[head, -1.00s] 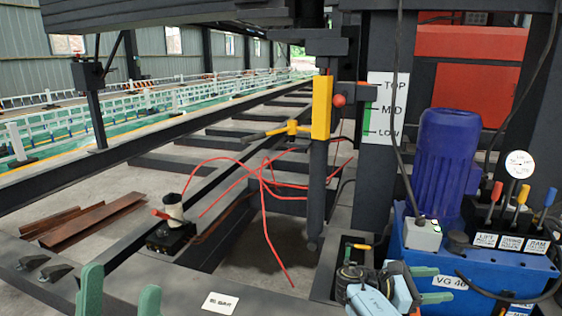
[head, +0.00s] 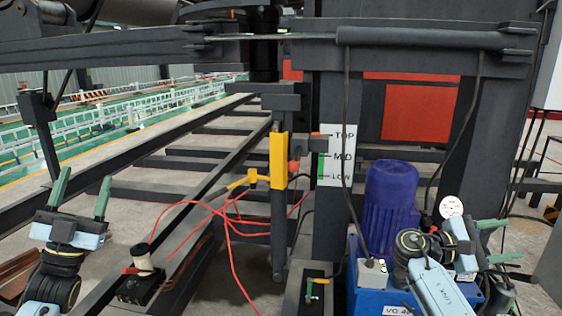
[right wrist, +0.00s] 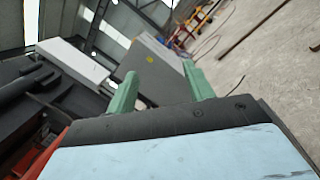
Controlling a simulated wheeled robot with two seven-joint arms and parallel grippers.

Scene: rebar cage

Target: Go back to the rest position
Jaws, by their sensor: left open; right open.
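My left gripper (head: 84,195) is at the left of the head view, its two green fingers pointing up and spread apart, with nothing between them. My right gripper (head: 503,240) is at the lower right of the head view, in front of the blue hydraulic unit, its green fingers pointing right. In the right wrist view its two fingers (right wrist: 160,92) are well apart with nothing between them. My right arm hides the levers and part of the unit.
The blue motor (head: 391,198) stands on the hydraulic unit beside the dark frame. A TOP/MID/LOW sign (head: 338,156) and a yellow post (head: 278,160) are left of it. A grey box (right wrist: 155,68) stands beyond the right fingers.

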